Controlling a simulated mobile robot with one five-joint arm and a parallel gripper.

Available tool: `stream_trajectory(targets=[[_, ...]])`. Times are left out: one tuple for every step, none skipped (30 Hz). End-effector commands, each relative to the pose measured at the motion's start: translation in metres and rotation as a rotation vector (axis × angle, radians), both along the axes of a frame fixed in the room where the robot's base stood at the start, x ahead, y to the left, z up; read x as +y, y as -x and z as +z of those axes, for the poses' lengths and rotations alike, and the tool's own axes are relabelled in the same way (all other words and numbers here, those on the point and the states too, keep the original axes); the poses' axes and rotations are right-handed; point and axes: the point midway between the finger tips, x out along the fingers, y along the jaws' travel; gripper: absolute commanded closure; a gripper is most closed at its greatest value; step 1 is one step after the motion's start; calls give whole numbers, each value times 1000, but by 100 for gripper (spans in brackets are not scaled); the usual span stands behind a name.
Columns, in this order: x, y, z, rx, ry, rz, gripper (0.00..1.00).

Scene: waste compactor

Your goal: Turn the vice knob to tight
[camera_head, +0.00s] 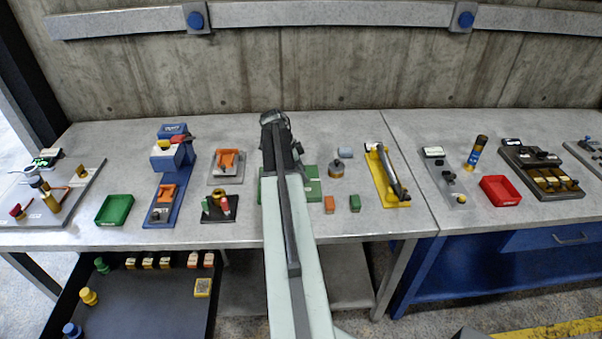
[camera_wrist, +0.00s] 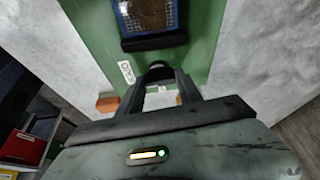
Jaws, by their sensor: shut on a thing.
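The green vice base (camera_head: 313,188) lies on the grey bench, mostly hidden behind my arm in the head view. In the wrist view the green base (camera_wrist: 205,45) fills the upper middle, with a dark-framed block with a grid pattern (camera_wrist: 148,14) on it. The black knob (camera_wrist: 158,70) sits below that block, between my fingertips. My gripper (camera_wrist: 159,80) is shut on the knob, one finger on each side. A small white label with dark marks (camera_wrist: 127,72) is left of the knob. How far the knob is turned cannot be told.
Orange (camera_head: 329,204) and green (camera_head: 355,203) blocks lie right of my arm. A yellow fixture with a lever (camera_head: 390,180) stands further right. A black stand with coloured pieces (camera_head: 222,206) is close on the left. A green tray (camera_head: 114,210) is further left.

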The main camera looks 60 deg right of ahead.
Motion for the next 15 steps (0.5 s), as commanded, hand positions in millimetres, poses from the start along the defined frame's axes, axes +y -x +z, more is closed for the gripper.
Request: stream_trajectory(targets=[[3, 2, 0, 1, -4, 25, 99], [3, 3, -1, 2, -5, 46, 99], [3, 3, 0, 1, -5, 74, 99], [4, 3, -1, 1, -5, 97, 99], [4, 4, -1, 1, -5, 123, 99], [4, 4, -1, 2, -5, 157, 99], [4, 4, -1, 1, -4, 185, 99], [4, 5, -1, 1, -5, 211, 99], [4, 5, -1, 2, -4, 249, 99], [4, 5, -1, 2, -4, 278, 99], [4, 6, -1, 3, -5, 306, 99], [4, 6, -1, 2, -4, 345, 99], [5, 6, -1, 2, -5, 373, 99], [5, 6, -1, 2, -5, 402, 99], [5, 6, -1, 2, -5, 440, 99]])
